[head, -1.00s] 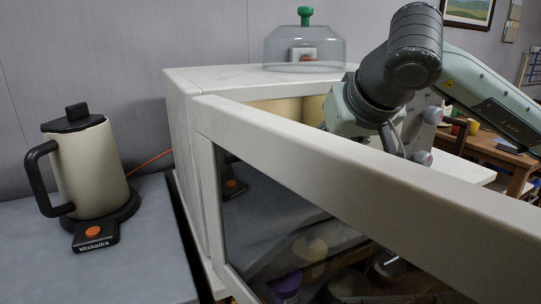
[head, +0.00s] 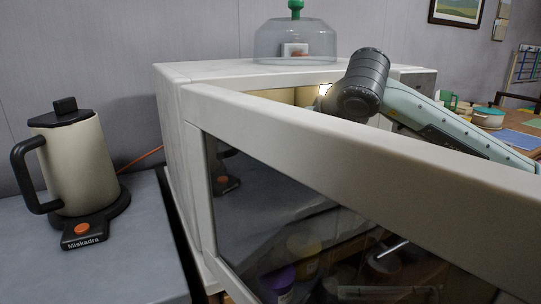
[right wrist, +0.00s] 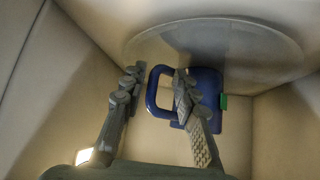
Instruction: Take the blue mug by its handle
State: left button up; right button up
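The blue mug (right wrist: 206,84) is inside the white microwave (head: 178,120), next to the round glass plate (right wrist: 270,45), in the right wrist view. Its loop handle points left in the picture, toward the space between my fingers. My right gripper (right wrist: 157,80) is open, with one finger left of the handle and the other overlapping the mug's body near the handle. I see no grip on the handle. In the head view my right arm reaches in behind the open door, which hides the gripper and the mug. My left gripper is not in view.
The microwave's open door (head: 330,145) spans the front of the head view. Its cavity walls (right wrist: 50,75) are close around my right gripper. A clear dome (head: 294,40) with a green knob sits on top. A cream kettle (head: 80,165) stands on the left counter.

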grip_shut()
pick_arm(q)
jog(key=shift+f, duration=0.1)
pick_arm(e)
jog(key=shift+r, duration=0.15)
dwell(0.4)
